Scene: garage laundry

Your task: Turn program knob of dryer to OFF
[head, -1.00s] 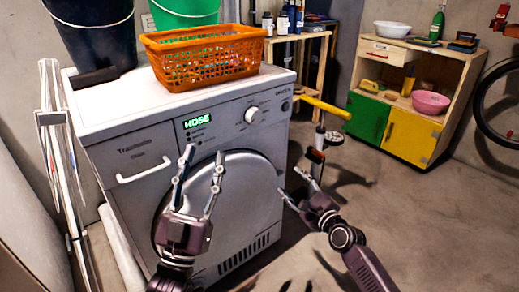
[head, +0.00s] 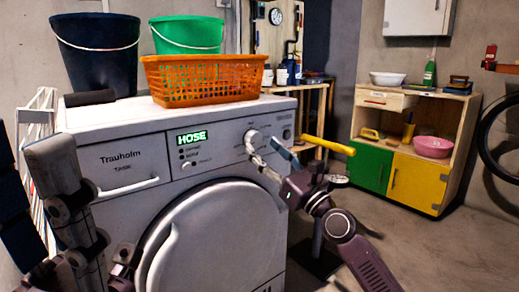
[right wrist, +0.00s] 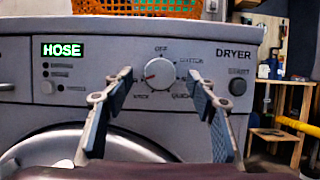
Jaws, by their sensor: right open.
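The dryer (head: 120,135) has a white front with a green display reading HOSE. Its round program knob (head: 252,138) is on the upper panel, and in the right wrist view the knob (right wrist: 160,73) has a red mark pointing left and slightly down. The OFF label (right wrist: 161,50) is straight above it. My right gripper (head: 262,145) is open in front of the knob; in the right wrist view its fingers lie either side of the knob. Whether they touch it I cannot tell. My left gripper (head: 95,245) is low at the left, close to the camera, its finger opening unclear.
An orange basket (head: 205,80), a dark bucket (head: 95,50) and a green bucket (head: 187,38) stand on the dryer top. A yellow bar (head: 328,144) sticks out to the right of the dryer. A button (right wrist: 237,86) sits right of the knob.

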